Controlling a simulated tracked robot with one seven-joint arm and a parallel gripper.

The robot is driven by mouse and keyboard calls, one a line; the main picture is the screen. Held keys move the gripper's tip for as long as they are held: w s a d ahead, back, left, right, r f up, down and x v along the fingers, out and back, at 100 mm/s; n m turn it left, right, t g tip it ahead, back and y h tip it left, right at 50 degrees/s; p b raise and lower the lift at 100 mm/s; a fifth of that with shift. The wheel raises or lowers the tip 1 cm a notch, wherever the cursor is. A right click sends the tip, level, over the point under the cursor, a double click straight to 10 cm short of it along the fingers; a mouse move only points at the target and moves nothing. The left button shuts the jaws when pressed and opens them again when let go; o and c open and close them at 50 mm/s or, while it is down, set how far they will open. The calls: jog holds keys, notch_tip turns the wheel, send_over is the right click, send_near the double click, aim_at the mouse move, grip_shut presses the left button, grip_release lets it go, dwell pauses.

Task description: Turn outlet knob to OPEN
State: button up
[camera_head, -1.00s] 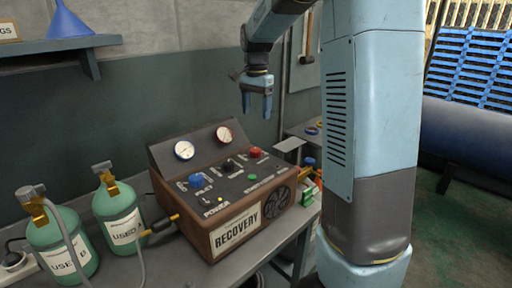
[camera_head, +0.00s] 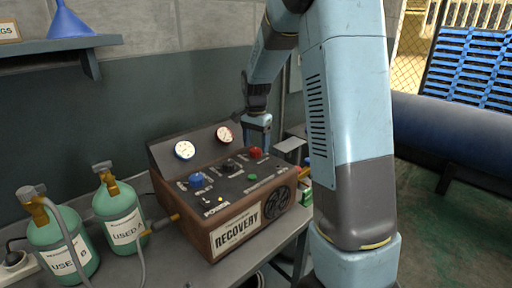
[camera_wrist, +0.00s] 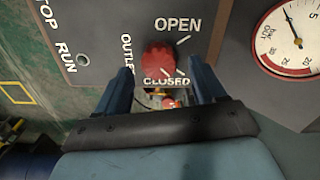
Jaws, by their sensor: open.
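The red outlet knob (camera_head: 255,153) sits on the top panel of the brown recovery machine (camera_head: 196,243), at its back right. In the wrist view the red knob (camera_wrist: 158,62) lies between OPEN, above right, and CLOSED, below; OUTLET is printed to its left. A pale pointer mark at its lower right is near CLOSED. My gripper (camera_head: 259,150) is above the knob in the head view. In the wrist view my gripper (camera_wrist: 164,75) is open, its blue fingers on either side of the knob's lower part. I cannot tell whether they touch it.
A blue knob (camera_head: 196,180), a black knob (camera_head: 229,166) and a green button (camera_head: 252,177) share the panel. Two gauges stand behind, one (camera_wrist: 292,38) at right in the wrist view. Green cylinders (camera_head: 120,219) with hoses stand left.

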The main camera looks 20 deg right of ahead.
jog(key=shift+f, duration=0.8)
jog(key=c, duration=1.1)
